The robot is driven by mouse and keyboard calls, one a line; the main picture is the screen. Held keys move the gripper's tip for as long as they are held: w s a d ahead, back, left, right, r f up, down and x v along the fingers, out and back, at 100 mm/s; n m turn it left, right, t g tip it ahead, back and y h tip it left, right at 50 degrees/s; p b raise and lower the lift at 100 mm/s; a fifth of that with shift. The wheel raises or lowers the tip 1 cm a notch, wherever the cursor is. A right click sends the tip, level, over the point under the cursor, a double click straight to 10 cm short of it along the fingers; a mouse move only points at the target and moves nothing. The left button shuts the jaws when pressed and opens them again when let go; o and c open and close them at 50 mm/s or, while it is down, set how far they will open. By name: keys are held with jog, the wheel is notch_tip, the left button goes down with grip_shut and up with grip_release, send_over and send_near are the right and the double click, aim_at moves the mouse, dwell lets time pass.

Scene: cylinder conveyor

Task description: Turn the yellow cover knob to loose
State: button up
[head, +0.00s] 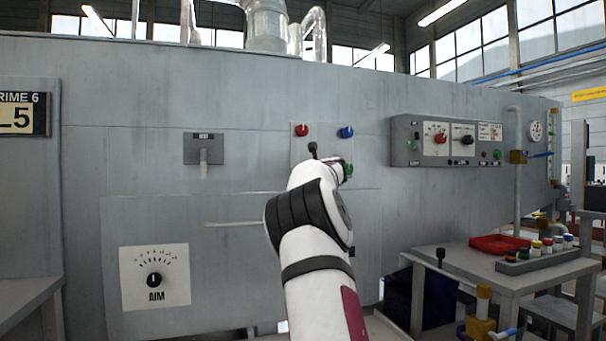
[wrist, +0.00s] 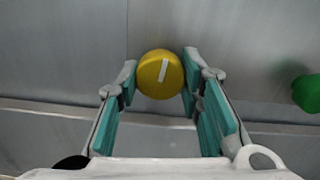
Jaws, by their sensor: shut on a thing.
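The yellow cover knob (wrist: 160,74) is round, with a white pointer mark on its face. The mark stands near upright, its top leaning slightly right. My gripper (wrist: 159,78) has its teal-padded fingers on either side of the knob and is shut on it. In the head view my arm covers the yellow knob, and the fingers are hidden there too. No loose or tight label is readable around the knob.
A green knob (wrist: 308,92) sits right of my fingers. On the same panel are a red knob (head: 302,130) and a blue knob (head: 346,132). A grey control box (head: 400,150) juts out at right, above a table (head: 460,262) with a red tray (head: 500,244).

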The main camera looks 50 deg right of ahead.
jog(key=shift+f, duration=0.15)
jog(key=o, duration=1.2)
jog(key=shift+c, duration=0.2)
jog(key=shift+s, duration=0.1)
jog(key=v, duration=1.1)
jog(key=shift+s+a, duration=0.3)
